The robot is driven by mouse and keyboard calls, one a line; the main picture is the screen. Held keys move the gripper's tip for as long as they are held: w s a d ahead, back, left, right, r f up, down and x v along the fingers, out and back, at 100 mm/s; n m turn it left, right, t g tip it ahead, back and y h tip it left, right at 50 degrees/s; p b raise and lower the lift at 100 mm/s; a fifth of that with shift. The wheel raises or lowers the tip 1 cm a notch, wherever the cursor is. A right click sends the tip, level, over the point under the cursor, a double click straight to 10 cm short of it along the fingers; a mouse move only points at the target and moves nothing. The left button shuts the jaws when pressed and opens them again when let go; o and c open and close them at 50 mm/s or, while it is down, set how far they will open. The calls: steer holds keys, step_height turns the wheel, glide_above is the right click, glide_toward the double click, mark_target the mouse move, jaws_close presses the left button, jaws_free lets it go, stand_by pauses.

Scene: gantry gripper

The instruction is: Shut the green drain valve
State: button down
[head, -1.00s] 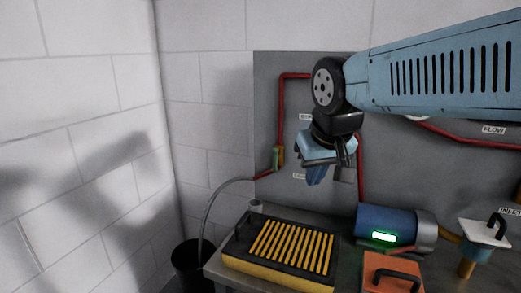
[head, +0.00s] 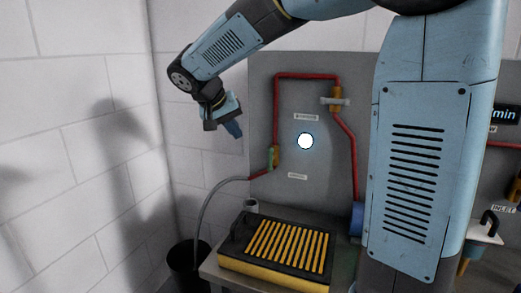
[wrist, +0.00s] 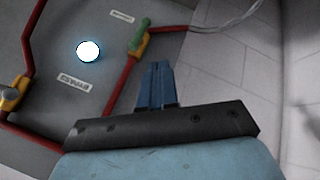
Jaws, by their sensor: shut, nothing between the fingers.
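The green drain valve (head: 271,158) sits on the red pipe at the left side of the grey panel. Its green handle (wrist: 140,33) lies roughly in line with the pipe run and shows clear of my fingers in the wrist view. My gripper (head: 236,132) is shut and empty, above and to the left of the valve in the head view. Its blue fingers also show in the wrist view (wrist: 157,66), apart from the handle.
A second valve with a pale handle (head: 335,101) is on the pipe's upper right. A white glowing disc (head: 306,141) shows between them. A grey hose (head: 207,210) runs down to a black bucket (head: 184,262). A yellow and black slatted box (head: 276,249) stands on the bench below.

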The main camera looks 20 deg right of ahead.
glide_toward(270, 159)
steer(key=w+a+f, duration=0.2)
steer(key=w+f, duration=0.2)
steer(key=d, duration=0.3)
steer(key=shift+s+d+f, duration=0.15)
steer(key=shift+s+d, duration=0.15)
